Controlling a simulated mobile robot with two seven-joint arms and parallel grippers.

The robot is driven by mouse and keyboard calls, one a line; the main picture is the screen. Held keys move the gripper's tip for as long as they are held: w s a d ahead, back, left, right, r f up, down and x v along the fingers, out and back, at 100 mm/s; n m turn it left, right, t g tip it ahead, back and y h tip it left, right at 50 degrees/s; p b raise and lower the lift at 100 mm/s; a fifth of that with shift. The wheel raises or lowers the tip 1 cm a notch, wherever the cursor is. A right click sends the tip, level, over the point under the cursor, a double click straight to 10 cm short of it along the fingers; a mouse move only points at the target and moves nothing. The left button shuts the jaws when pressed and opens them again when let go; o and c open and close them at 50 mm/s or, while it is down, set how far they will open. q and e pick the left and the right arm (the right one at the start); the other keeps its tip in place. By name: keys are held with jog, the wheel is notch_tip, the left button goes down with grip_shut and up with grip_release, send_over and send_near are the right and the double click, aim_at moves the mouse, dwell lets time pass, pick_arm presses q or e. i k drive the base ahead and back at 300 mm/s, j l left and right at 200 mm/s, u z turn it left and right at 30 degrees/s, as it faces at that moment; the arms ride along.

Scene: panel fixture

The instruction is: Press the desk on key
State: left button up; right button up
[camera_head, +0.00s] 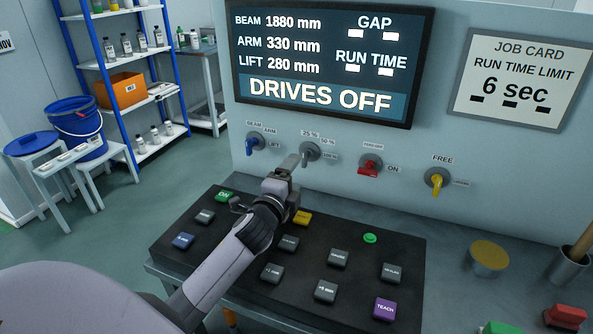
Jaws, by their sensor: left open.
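The green ON key (225,196) sits at the back left of the black sloped key desk (335,235). My left gripper (286,170) is open, to the right of the ON key and apart from it in the picture. Its hand and wrist cover part of the desk, near a yellow key (302,217). I cannot tell its height above the desk. The wall screen (320,60) reads DRIVES OFF, BEAM 1880 mm, ARM 330 mm and LIFT 280 mm. My right gripper is not in view.
The panel has a red switch (370,165) and a yellow switch (437,181). A job card (520,78) hangs right.

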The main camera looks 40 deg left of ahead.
aim_at(224, 195)
jog(key=k+l, duration=0.15)
jog(key=k, duration=0.35)
jog(key=k+l, duration=0.2)
jog(key=k, duration=0.25)
